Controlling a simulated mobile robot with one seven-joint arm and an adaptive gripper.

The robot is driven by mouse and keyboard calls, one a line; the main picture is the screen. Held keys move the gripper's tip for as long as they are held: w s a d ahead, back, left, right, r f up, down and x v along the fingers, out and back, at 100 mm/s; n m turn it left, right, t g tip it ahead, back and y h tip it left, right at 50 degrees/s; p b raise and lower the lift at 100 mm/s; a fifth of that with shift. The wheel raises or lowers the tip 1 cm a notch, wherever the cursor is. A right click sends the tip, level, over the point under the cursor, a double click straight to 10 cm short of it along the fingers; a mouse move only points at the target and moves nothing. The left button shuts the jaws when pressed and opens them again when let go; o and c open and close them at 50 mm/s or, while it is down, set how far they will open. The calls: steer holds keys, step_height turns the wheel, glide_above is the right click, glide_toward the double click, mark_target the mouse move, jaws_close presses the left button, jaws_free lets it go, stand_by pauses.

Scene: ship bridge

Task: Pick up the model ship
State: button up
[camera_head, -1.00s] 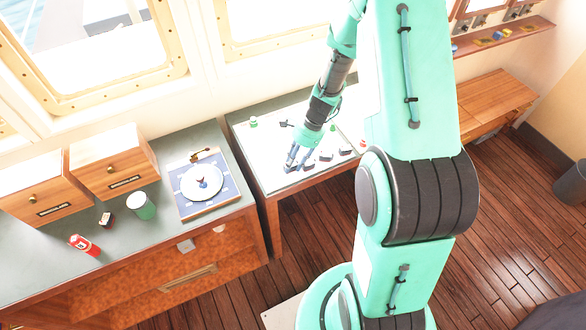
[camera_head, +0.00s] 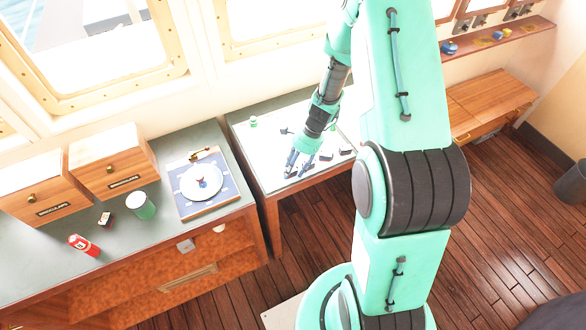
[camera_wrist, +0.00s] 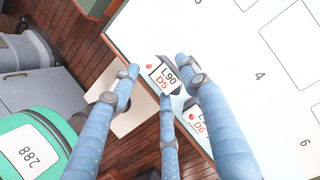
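My gripper (camera_head: 296,165) hangs over the front edge of the white-topped table in the head view. In the wrist view its blue fingers (camera_wrist: 161,88) are spread open. A small piece with a white label reading "L90 D5" (camera_wrist: 162,74) shows between the fingertips, with no clear grip on it. A second piece, labelled "L90 D6" (camera_wrist: 197,116), is partly hidden behind the right finger.
The white board (camera_wrist: 262,76) has numbered outlines and bare room. A small green item (camera_head: 253,121) stands at its back left.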

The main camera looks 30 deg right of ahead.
steer(key=shift+r, duration=0.2)
steer(key=v, duration=1.2)
steer(key=shift+p, duration=0.45)
steer(key=s+a+r+n+t+h, duration=0.1)
steer(key=s+a+r+n, duration=0.2)
steer(key=r, duration=0.4)
steer(key=s+a+r+n+h, duration=0.1)
steer(key=s+a+r+n, duration=0.15)
steer(key=r, duration=0.45)
steer(key=s+a+r+n+t, duration=0.1)
steer(key=s+a+r+n, duration=0.15)
steer(key=r, duration=0.55)
steer(key=s+a+r+n+t+h, duration=0.1)
steer(key=s+a+r+n, duration=0.2)
steer(key=s+r+n, duration=0.2)
steer(key=s+a+r+n+t+h, duration=0.1)
steer(key=s+r+n, duration=0.4)
steer(key=s, duration=0.6)
steer(key=shift+s+a+r+t, duration=0.35)
steer(key=shift+a+r+t, duration=0.45)
steer(key=shift+a+r, duration=0.2)
